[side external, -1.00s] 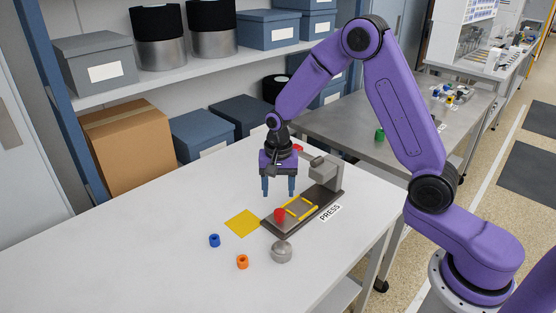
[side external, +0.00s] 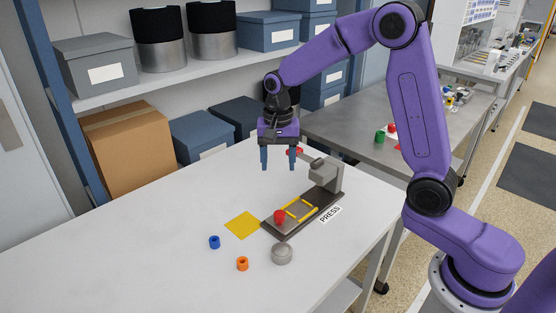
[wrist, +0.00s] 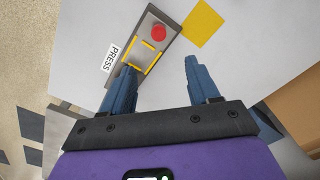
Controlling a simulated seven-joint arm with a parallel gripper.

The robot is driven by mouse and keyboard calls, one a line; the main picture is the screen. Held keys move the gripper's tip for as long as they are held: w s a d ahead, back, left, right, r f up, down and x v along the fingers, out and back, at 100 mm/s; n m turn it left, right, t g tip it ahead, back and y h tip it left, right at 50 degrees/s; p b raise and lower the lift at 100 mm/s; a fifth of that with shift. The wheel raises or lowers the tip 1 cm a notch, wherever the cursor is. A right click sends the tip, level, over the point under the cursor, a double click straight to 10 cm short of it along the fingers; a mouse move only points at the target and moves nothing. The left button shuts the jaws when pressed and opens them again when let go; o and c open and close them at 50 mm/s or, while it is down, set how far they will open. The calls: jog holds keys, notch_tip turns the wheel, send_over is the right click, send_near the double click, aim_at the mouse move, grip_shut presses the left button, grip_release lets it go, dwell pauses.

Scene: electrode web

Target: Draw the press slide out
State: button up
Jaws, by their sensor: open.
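The press (side external: 325,176) stands on the white table, with a dark base and a grey upright block at its back. The slide (side external: 301,210), marked by yellow bars, lies on the base. A red knob (side external: 280,216) stands at its front end; it also shows in the wrist view (wrist: 158,33). My gripper (side external: 278,169) is open and empty, pointing down in the air behind and left of the knob. In the wrist view its fingers (wrist: 160,75) are apart, with nothing between them.
A yellow sheet (side external: 243,225) lies left of the press. The table's left side is clear. A PRESS label (side external: 330,214) lies beside the base.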

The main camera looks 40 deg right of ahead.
notch_tip(320, 180, up, 8)
dwell(0.8)
jog(key=s+f+n, duration=0.3)
jog(key=s+n, duration=0.7)
jog(key=s, duration=0.5)
jog(key=s+a+f+n, duration=0.1)
jog(key=s+f+n, duration=0.1)
jog(key=s+n, duration=0.9)
jog(key=s, duration=0.5)
jog(key=shift+s+f+n, duration=0.25)
jog(key=shift+f+n, duration=0.05)
jog(key=shift+f, duration=0.1)
